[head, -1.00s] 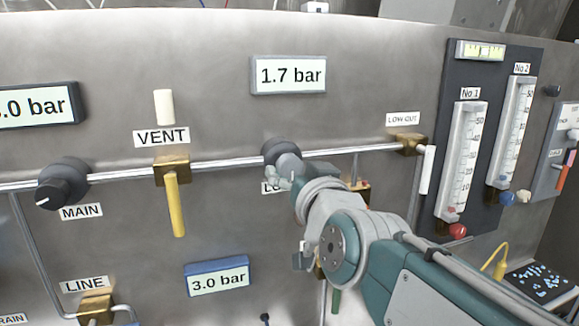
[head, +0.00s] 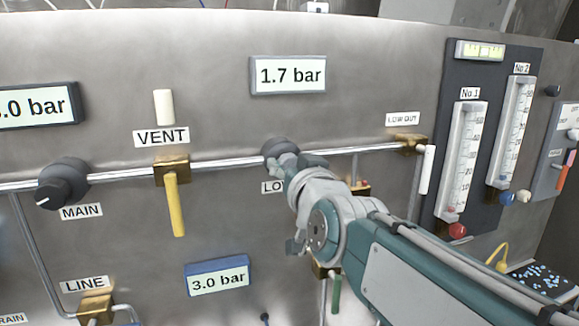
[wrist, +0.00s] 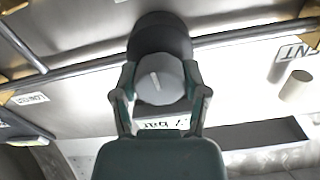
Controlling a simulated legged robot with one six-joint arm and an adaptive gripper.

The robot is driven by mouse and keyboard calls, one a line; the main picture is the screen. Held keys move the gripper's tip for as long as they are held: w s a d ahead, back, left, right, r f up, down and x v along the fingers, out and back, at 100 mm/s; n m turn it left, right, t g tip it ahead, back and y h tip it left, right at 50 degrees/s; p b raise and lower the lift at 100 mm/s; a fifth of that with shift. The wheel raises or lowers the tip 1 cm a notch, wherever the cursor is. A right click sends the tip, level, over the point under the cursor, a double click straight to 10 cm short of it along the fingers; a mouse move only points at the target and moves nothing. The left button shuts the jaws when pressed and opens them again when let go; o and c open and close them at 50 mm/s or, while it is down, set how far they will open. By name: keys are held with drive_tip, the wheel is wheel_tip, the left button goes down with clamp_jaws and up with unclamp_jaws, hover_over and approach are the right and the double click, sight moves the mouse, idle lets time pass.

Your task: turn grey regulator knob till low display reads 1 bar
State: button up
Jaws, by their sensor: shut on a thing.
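The grey regulator knob (wrist: 158,80) sits between my gripper's two fingers in the wrist view, with a pale mark on its face. My gripper (wrist: 160,92) is shut on it. The knob's dark round body (head: 280,149) shows on the pipe in the head view, with my gripper (head: 284,160) covering most of the knob. The low display (head: 288,75) above it reads 1.7 bar. The label below the knob (head: 272,187) is partly hidden by my arm.
The black MAIN knob (head: 62,184) and the yellow VENT lever (head: 175,204) are to the left on the same pipe. A blue-framed display (head: 218,278) below reads 3.0 bar. The brass LOW OUT fitting (head: 411,145) and two flow tubes (head: 464,160) are to the right.

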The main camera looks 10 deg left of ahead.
drive_tip(key=shift+n, duration=0.4)
drive_tip(key=n, duration=1.3)
drive_tip(key=shift+f, duration=0.1)
drive_tip(key=shift+a, duration=0.1)
idle(0.4)
drive_tip(key=o, duration=1.1)
drive_tip(key=shift+o, duration=0.2)
drive_tip(key=shift+a, duration=0.1)
